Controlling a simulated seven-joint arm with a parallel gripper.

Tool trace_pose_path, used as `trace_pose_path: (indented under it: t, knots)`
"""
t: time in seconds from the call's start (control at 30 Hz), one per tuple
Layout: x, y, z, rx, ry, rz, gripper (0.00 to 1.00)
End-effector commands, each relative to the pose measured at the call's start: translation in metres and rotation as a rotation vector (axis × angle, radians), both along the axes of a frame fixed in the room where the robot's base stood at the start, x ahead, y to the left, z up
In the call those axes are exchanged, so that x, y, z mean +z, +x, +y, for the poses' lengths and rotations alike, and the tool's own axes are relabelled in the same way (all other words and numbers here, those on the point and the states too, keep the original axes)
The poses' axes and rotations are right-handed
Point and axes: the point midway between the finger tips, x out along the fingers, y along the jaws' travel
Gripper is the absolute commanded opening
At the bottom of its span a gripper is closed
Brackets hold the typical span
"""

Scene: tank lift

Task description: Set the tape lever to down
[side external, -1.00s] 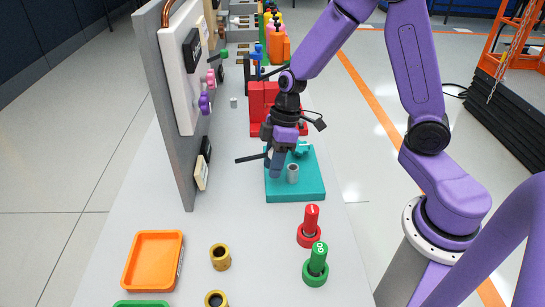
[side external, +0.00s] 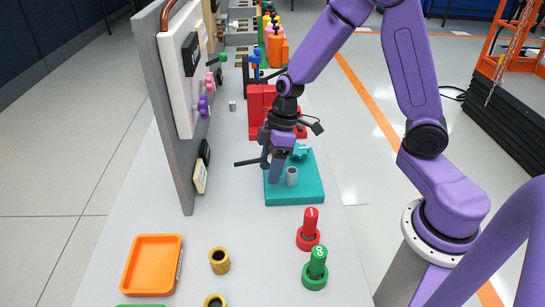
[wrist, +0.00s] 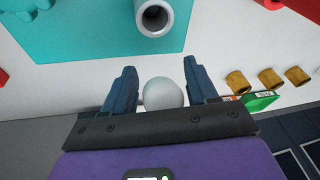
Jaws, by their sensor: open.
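My gripper (wrist: 162,85) is open, with its two dark blue fingers apart. In the wrist view a pale grey ball (wrist: 164,93) shows between the fingers, with a gap on each side. It may be the knob of a lever, but its shaft is not clear. In the side view my gripper (side external: 274,176) hangs at the left part of a teal block (side external: 308,191), beside an upright grey tube (side external: 292,178). The tube also shows in the wrist view (wrist: 155,16), beyond the fingers. I cannot read any tape label or tell the lever's position.
A grey upright panel (side external: 167,105) stands to the left. Red blocks (side external: 262,103) stand behind the teal block. Red (side external: 309,228) and green (side external: 317,265) handles stand in front. An orange tray (side external: 153,264) and brass rings (side external: 219,259) are at front left. The white table between is clear.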

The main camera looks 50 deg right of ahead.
Motion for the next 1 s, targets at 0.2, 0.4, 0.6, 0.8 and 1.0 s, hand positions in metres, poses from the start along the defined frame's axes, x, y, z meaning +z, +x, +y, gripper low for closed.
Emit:
trace_pose_path:
  t: [0.2,0.4,0.6,0.8,1.0]
  knots:
    - [0.017,0.000,-0.004,0.000,0.003,-0.004,0.58]
    - [0.050,0.000,-0.015,-0.001,0.002,-0.006,0.58]
    - [0.089,-0.002,-0.027,-0.002,0.001,-0.007,0.58]
    - [0.128,-0.002,-0.039,-0.002,0.001,-0.007,0.58]
    - [0.155,-0.003,-0.047,-0.003,0.002,-0.004,0.58]
